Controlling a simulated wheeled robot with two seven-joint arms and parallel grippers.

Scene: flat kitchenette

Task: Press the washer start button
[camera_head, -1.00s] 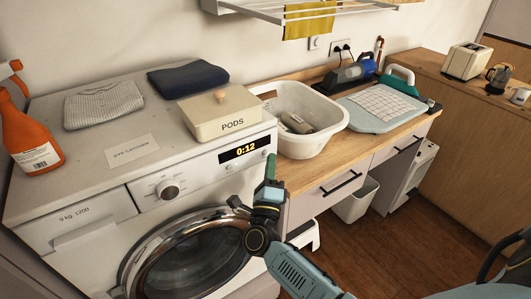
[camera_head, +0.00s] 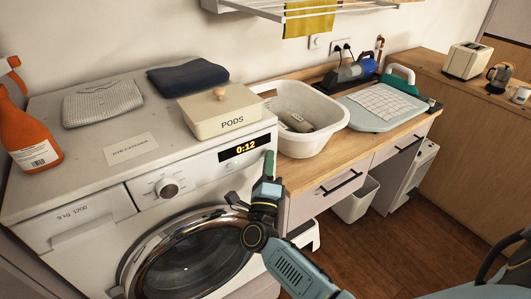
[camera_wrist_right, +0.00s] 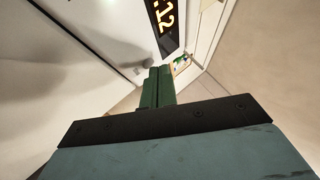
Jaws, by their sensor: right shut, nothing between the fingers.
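The white washer (camera_head: 85,245) stands at the left with a round door, a dial (camera_head: 167,188) and a lit display (camera_head: 240,147) reading 0:12. My right gripper (camera_head: 268,163) is shut and empty, its green fingers pointing up at the right end of the control panel, just right of the display. In the right wrist view the shut fingers (camera_wrist_right: 158,86) point toward the panel, and part of the display (camera_wrist_right: 163,20) shows above them. I cannot tell whether the fingertips touch the panel. My left gripper is out of view.
A PODS box (camera_head: 221,116), folded cloths and an orange spray bottle (camera_head: 28,135) stand on the washer. Brown floor is clear farther right.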

